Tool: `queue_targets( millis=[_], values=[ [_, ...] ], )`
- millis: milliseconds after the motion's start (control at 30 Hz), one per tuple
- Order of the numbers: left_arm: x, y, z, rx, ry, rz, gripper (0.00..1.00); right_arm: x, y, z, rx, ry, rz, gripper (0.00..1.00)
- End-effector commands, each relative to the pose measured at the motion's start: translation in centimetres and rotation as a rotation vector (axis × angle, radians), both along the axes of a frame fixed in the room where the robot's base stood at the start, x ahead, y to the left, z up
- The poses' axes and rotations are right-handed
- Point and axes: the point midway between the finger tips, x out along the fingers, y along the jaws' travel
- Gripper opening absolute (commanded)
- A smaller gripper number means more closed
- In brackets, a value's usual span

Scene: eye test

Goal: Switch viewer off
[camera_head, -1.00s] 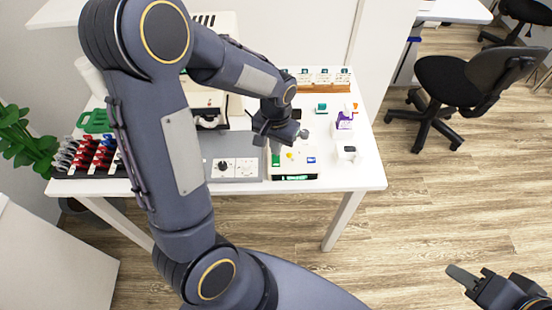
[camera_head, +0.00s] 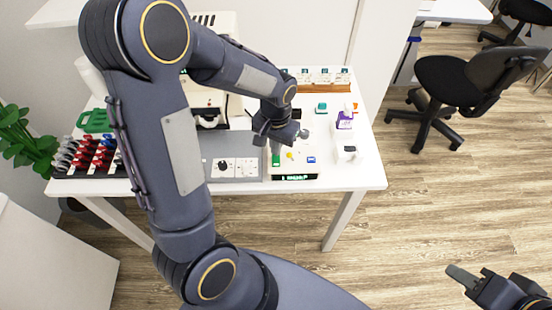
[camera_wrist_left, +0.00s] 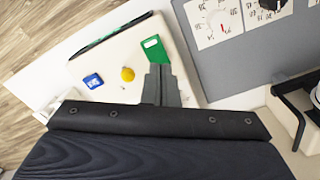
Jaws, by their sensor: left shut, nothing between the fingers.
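A cream control box (camera_head: 306,169) sits at the table's front, with a green key (camera_head: 276,160), a yellow knob (camera_head: 290,155), a blue key (camera_head: 311,159) and a dark display strip with small lit marks (camera_head: 295,177). My left gripper (camera_head: 276,147) is over the box, at the green key. In the left wrist view its closed fingers (camera_wrist_left: 160,70) end just beside the green key (camera_wrist_left: 154,48); I cannot tell if they touch it. A cream machine with a dark eyepiece (camera_head: 208,118) stands behind, partly hidden by my arm. My right gripper (camera_head: 462,276) is low at the right, away from the table.
A grey panel with dials (camera_head: 235,168) adjoins the box on the left. A rack of red and grey handles (camera_head: 92,155) stands at the far left. A purple-labelled bottle (camera_head: 344,121) and small white items stand to the right. An office chair (camera_head: 455,80) is beyond the table.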

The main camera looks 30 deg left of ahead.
Motion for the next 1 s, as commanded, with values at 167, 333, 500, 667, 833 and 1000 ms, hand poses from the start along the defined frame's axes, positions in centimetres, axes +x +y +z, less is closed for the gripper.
queue_targets(
  millis=[167,333,500,667,833,1000],
  values=[
    [0.0,0.0,-0.4,0.000,0.000,0.000,0.00,0.0,0.0,-0.3,0.000,0.000,0.000,0.36],
    [0.0,0.0,-0.6,0.000,0.000,0.000,0.00,0.0,0.0,-0.5,0.000,0.000,0.000,0.36],
    [0.0,0.0,-0.9,0.000,0.000,0.000,0.00,0.0,0.0,-0.7,0.000,0.000,0.000,0.36],
    [0.0,0.0,-1.1,0.000,0.001,0.000,0.00,0.0,0.0,-0.9,0.000,0.000,0.000,0.36],
    [0.0,0.0,-1.4,0.000,0.001,0.000,0.00,0.0,0.0,-1.1,0.000,0.000,0.000,0.36],
    [0.0,0.0,-1.6,0.000,0.001,0.000,0.00,0.0,0.0,-1.3,0.000,0.000,0.000,0.36]
  ],
)
